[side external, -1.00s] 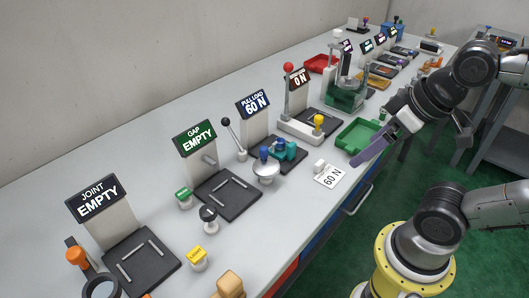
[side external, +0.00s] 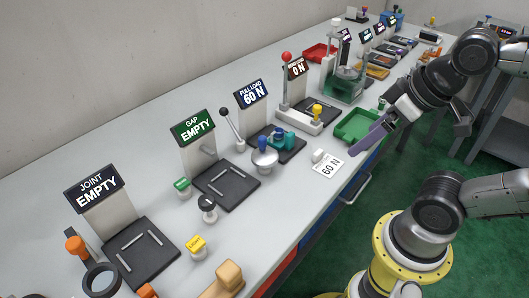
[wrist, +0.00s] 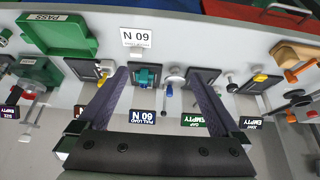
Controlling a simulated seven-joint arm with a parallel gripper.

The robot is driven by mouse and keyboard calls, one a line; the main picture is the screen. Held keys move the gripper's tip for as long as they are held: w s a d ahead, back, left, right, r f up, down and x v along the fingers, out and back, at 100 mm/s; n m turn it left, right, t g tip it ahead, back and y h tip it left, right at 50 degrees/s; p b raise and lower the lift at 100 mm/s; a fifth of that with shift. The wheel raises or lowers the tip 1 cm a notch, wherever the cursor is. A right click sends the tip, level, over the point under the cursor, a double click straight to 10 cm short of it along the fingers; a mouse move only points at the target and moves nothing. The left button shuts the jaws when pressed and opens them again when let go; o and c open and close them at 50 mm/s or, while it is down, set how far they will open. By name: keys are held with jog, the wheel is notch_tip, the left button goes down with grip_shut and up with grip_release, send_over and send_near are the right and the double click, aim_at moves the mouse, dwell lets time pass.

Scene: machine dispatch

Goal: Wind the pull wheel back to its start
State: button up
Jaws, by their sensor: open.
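The pull wheel (side external: 264,163) is a silver round wheel with a blue knob on top. It stands at the front left corner of the pull station's dark plate, and it also shows in the wrist view (wrist: 172,74). The pull load sign (side external: 252,93) reads 60 N. A teal clamp-like piece (side external: 284,139) sits on the dark plate beside the wheel. My gripper (side external: 368,138) is open and empty, above the front edge of the bench to the right of the wheel. In the wrist view its fingers (wrist: 156,74) are spread, with the teal piece and the wheel appearing between them.
A black-knobbed lever (side external: 231,130) stands behind and left of the wheel. A red-knobbed lever (side external: 287,84) rises behind. The gap station (side external: 224,187) is to the left.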

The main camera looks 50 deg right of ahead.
notch_tip(320, 180, up, 4)
jog(key=w+m, duration=0.3)
jog(key=m, duration=0.7)
jog(key=m+g, duration=0.6)
jog(key=m, duration=0.4)
send_over(264, 155)
notch_tip(264, 155, down, 5)
notch_tip(264, 155, down, 13)
jog(key=shift+f, duration=0.1)
jog(key=c, duration=1.2)
